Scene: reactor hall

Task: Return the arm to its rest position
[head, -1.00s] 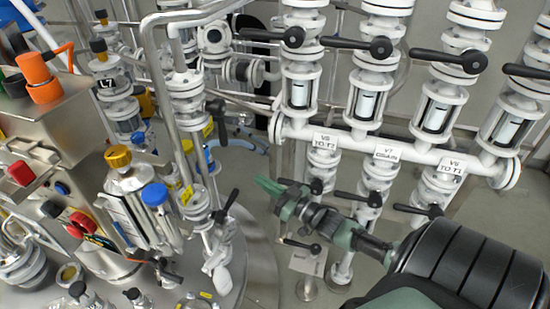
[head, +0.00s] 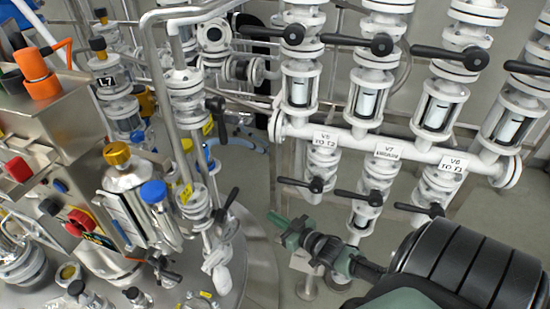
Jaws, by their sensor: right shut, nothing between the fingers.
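My right arm comes in from the lower right, with a dark ribbed forearm and a green and black wrist. Its gripper (head: 274,220) is shut and empty, pointing left in free space. It is in front of the floor gap between the steel vessel and the valve manifold, and it hides part of the lower valve stand behind it. It does not appear to touch anything. My left gripper is not in view.
A white valve manifold (head: 400,149) with black lever handles stands at the back right. A round steel vessel top (head: 255,270) with fittings and a black-handled valve (head: 228,204) lies to the left. A steel control box (head: 60,130) stands far left.

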